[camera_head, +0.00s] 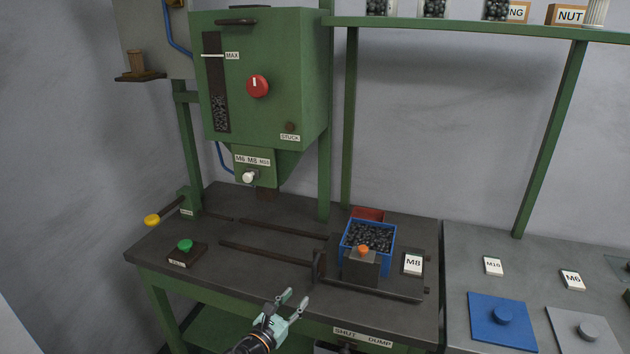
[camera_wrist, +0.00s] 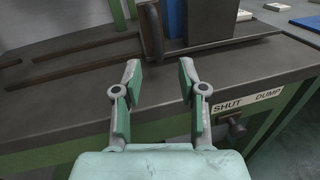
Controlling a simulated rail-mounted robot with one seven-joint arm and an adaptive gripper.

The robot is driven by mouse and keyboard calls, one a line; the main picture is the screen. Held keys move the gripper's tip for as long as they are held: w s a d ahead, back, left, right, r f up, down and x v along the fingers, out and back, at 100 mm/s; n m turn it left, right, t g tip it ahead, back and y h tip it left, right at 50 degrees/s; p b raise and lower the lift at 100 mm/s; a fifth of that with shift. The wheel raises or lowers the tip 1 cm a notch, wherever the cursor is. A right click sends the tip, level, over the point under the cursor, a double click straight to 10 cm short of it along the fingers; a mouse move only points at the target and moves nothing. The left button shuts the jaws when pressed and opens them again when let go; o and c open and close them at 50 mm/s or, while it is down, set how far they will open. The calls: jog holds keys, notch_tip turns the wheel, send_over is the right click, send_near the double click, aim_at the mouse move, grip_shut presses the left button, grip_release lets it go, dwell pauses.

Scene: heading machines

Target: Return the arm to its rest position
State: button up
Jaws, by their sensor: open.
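My gripper (camera_head: 294,299) is open and empty, in front of the front edge of the dark machine table (camera_head: 215,258). In the wrist view, my gripper (camera_wrist: 158,72) shows its two fingers apart with nothing between them, near the table edge. A blue bin (camera_head: 368,236) full of dark small parts stands on the table to the right of my gripper, behind a block with an orange knob (camera_head: 363,249). The rest of my arm is mostly out of the head view.
A green hopper machine (camera_head: 260,80) with a red knob stands at the back left. A yellow-tipped lever (camera_head: 153,219) and a green button (camera_head: 184,245) are at the left. The SHUT/DUMP label (camera_head: 362,337) is on the table front. A side table with blue plate (camera_head: 500,320) is right.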

jog(key=s+d+f+m+g+y, duration=0.1)
jog(key=s+d+f+m+g, duration=0.35)
jog(key=f, duration=0.45)
jog(key=s+d+f+m+g, duration=0.3)
jog(key=f+m, duration=0.3)
jog(key=f, duration=0.2)
jog(key=s+d+f+m+g+y, duration=0.1)
jog(key=s+d+f+m+g, duration=0.35)
jog(key=f, duration=0.45)
jog(key=s+d+f+m+g+y, duration=0.2)
jog(key=s+d+f+m+g, duration=0.1)
jog(key=s, duration=0.5)
jog(key=s+d+f+m+g+y, duration=0.2)
jog(key=s+d+f+m+g, duration=0.2)
jog(key=s+f, duration=0.4)
jog(key=s+d+f+m+g+y, duration=0.2)
jog(key=s+d+f+m, duration=0.3)
jog(key=s, duration=0.5)
jog(key=shift+s+f+m+g+y, duration=0.15)
jog(key=shift+f+m+g+y, duration=0.3)
jog(key=shift+m+g, duration=0.5)
